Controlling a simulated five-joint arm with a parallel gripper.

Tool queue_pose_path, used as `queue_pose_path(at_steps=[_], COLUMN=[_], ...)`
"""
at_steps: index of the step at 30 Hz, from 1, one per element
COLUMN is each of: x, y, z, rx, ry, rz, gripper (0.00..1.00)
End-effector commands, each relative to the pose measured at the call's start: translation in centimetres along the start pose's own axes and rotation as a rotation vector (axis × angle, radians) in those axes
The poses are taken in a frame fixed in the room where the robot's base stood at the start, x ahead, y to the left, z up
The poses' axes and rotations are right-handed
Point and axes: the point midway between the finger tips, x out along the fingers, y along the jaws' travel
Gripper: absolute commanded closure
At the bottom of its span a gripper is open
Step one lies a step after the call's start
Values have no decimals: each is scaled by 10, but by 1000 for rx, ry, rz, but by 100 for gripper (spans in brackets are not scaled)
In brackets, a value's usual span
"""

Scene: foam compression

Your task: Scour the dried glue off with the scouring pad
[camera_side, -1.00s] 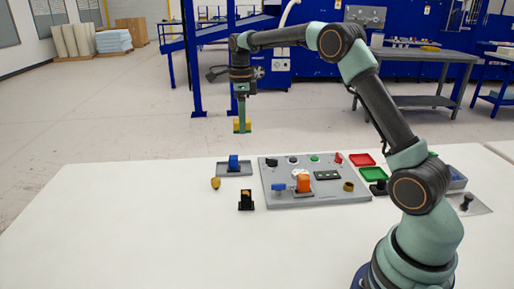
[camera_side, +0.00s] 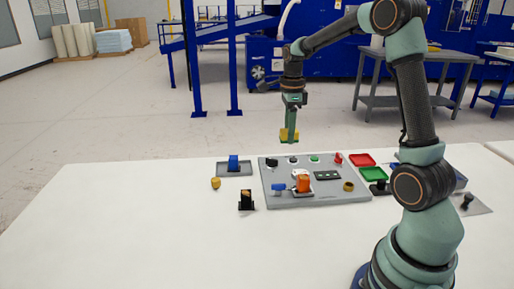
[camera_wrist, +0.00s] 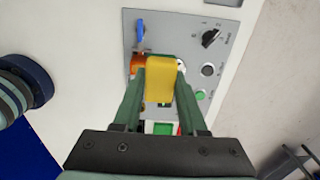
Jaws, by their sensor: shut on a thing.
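My gripper (camera_side: 289,137) is shut on a yellow block, which I take to be the scouring pad (camera_side: 288,132). It is held in the air above and behind the grey panel (camera_side: 318,198) on the white table. In the wrist view the pad (camera_wrist: 160,78) sits between the green fingers and covers part of the panel. A pale patch (camera_side: 297,172) shows on the panel near the orange part; I cannot tell whether it is the dried glue. In the wrist view something white (camera_wrist: 181,64) shows beside the pad, partly hidden.
The panel carries an orange block (camera_side: 303,184), a blue lever (camera_side: 278,187), knobs and buttons. A grey tray with a blue block (camera_side: 233,161) and a black holder (camera_side: 246,200) stand left. The front left table is clear.

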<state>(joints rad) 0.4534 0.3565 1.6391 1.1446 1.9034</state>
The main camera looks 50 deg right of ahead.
Motion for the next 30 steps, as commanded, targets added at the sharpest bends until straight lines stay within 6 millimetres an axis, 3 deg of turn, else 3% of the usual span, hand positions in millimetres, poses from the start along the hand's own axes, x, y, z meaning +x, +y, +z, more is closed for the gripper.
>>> queue_pose_path(at_steps=[3, 9, 20, 30], x=[7, 17, 31, 61], y=[17, 37, 44, 44], z=[-29, -56, -63, -63], rx=[5, 1, -1, -1], ry=[0, 0, 1, 1], rz=[0, 0, 3, 5], gripper=[100, 100, 100, 100])
